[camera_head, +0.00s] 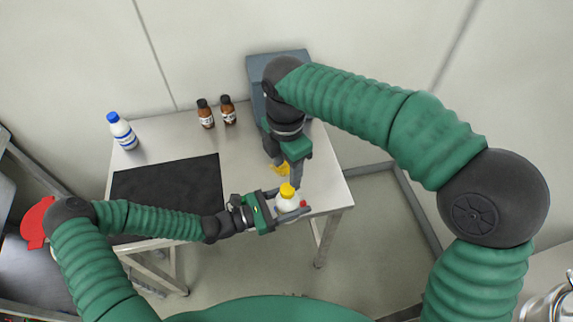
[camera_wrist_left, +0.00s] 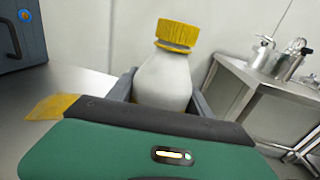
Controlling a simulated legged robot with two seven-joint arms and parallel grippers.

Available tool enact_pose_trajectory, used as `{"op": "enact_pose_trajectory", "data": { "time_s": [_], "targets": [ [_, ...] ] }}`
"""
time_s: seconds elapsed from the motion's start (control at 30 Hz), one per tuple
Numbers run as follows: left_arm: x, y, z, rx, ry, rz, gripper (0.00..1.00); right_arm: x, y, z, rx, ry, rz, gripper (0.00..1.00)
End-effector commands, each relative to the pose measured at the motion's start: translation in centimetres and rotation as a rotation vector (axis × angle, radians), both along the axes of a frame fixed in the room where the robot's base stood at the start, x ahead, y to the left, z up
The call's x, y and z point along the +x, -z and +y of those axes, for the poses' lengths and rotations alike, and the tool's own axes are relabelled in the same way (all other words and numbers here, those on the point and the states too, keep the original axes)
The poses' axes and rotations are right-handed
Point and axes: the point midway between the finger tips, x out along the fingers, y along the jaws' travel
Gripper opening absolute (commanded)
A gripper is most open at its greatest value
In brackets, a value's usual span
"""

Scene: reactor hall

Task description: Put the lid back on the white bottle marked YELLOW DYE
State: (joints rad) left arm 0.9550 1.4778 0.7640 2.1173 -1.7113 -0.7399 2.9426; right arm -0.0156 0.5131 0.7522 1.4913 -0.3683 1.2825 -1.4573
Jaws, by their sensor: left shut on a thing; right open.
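A white bottle (camera_head: 287,203) with a yellow lid (camera_head: 287,190) stands in my left gripper (camera_head: 291,204) near the table's front right corner. My left gripper is shut around the bottle's body. In the left wrist view the bottle (camera_wrist_left: 165,80) is upright with a slight lean, and the lid (camera_wrist_left: 177,34) sits on its top. I cannot tell whether it is fully seated. No marking is readable. My right gripper (camera_head: 289,170) is open, pointing down just behind and above the bottle, apart from the lid as far as I can see.
A yellow patch (camera_head: 279,169) lies on the table (camera_head: 180,146). Two brown bottles (camera_head: 206,114) (camera_head: 228,110) and a blue-capped white bottle (camera_head: 122,131) stand at the back. A black mat (camera_head: 170,190) covers the left front. A grey box (camera_head: 260,100) is behind my right arm.

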Motion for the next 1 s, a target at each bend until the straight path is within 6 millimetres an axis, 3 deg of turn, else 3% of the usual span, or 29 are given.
{"op": "enact_pose_trajectory", "data": {
  "time_s": [0.37,0.8,1.0],
  "targets": [
    [0.0,-0.1,0.0,-0.002,0.000,-0.001,0.00,0.0,0.4,0.0,-0.001,-0.013,0.001,0.51],
    [0.0,-0.1,0.0,-0.001,0.000,0.000,0.00,0.0,6.9,-0.1,-0.001,-0.010,0.003,0.51],
    [0.0,-0.1,0.0,-0.002,0.000,-0.001,0.00,0.0,8.0,-0.1,0.000,-0.011,0.000,0.51]
  ]
}}
